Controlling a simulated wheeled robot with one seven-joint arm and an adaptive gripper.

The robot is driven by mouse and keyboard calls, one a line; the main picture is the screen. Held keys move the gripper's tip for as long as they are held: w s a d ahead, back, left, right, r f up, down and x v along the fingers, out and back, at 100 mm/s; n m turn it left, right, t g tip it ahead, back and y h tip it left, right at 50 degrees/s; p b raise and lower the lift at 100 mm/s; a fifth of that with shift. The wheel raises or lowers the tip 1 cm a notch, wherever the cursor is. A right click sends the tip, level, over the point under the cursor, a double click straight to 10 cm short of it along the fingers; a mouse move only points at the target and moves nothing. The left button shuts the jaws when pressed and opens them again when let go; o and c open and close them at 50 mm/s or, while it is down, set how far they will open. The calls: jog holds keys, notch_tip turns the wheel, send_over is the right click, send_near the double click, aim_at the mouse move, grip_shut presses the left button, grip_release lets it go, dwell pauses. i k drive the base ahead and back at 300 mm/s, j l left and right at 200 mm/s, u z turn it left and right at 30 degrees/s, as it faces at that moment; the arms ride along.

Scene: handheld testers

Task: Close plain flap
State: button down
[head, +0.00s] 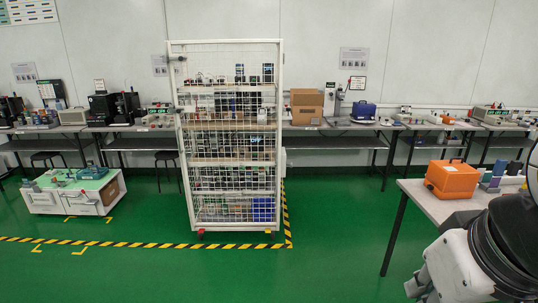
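I cannot make out for sure which part is the plain flap. A low white cabinet (64,203) with a green top (72,180) stands on the floor at the left, with small handles on its front and a brown panel at its right end. My arm fills the lower right corner. My gripper (418,286) shows only in small part at the bottom edge, far from both; its fingers are not clear.
A tall white mesh cage rack (279,150) with loaded shelves stands in the middle. Yellow-black floor tape (130,243) runs before it. A grey table (418,193) with an orange case (452,180) is close at the right. Green floor (330,230) is clear between.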

aim_at(299, 99)
jog(key=i+j+z, duration=0.1)
jog(key=i, duration=1.8)
jog(key=i+z, duration=0.2)
jog(key=i, duration=0.45)
jog(key=i+z, duration=0.2)
jog(key=i, duration=0.45)
jog(key=i+j+z, duration=0.2)
jog(key=i, duration=0.45)
jog(key=i+j+z, duration=0.1)
jog(key=i+z, duration=0.25)
jog(key=i, duration=0.4)
